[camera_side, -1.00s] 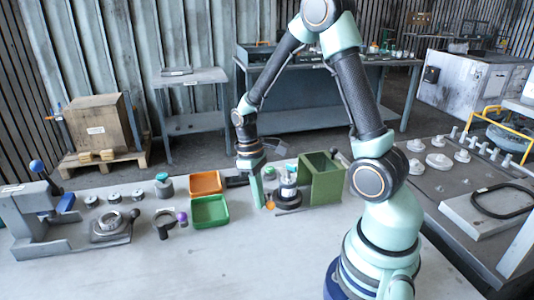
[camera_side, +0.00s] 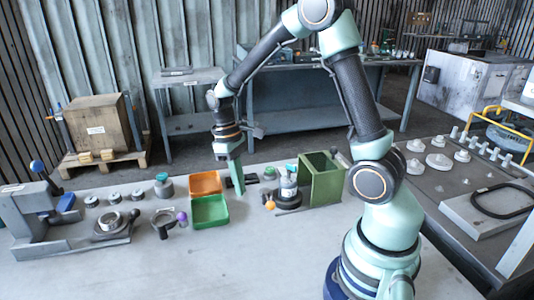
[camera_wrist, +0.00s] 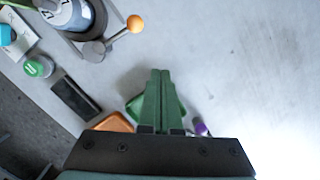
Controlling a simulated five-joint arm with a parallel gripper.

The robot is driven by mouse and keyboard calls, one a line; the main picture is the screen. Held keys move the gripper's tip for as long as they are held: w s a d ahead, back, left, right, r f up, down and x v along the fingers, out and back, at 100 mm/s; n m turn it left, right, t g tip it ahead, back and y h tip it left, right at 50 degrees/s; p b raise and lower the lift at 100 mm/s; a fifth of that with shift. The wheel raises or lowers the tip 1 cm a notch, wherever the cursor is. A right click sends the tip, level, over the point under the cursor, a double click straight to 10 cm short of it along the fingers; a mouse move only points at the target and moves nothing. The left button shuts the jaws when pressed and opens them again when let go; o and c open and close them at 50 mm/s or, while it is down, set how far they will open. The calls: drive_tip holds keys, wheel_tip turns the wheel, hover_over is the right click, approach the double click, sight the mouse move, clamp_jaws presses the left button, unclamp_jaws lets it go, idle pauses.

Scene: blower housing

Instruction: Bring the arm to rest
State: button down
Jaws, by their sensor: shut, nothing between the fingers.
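My gripper (camera_side: 238,180) points down above the bench, just right of the green tray (camera_side: 209,213) and the orange tray (camera_side: 205,184) in the side view. Its green fingers (camera_wrist: 158,98) are together with nothing between them in the wrist view. The wrist view shows part of the green tray (camera_wrist: 135,106) behind the fingers, and a corner of the orange tray (camera_wrist: 113,123). My arm is bent and reaches leftward over the bench.
A green box (camera_side: 322,180) and a bottle (camera_side: 288,184) in a dark holder stand to the right. A dark flat block (camera_wrist: 75,100) lies near the trays. A press-like fixture (camera_side: 50,215) stands at the far left. The front of the bench is clear.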

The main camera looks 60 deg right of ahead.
drive_tip(key=s+a+r+t, duration=0.3)
drive_tip(key=r+t, duration=0.1)
drive_tip(key=r, duration=0.3)
drive_tip(key=s+a+r+m+t, duration=0.1)
drive_tip(key=s+a+r+t, duration=0.2)
drive_tip(key=r, duration=0.4)
drive_tip(key=shift+a+r+t, duration=0.2)
drive_tip(key=shift+r+t, duration=0.2)
drive_tip(key=shift+t, duration=0.1)
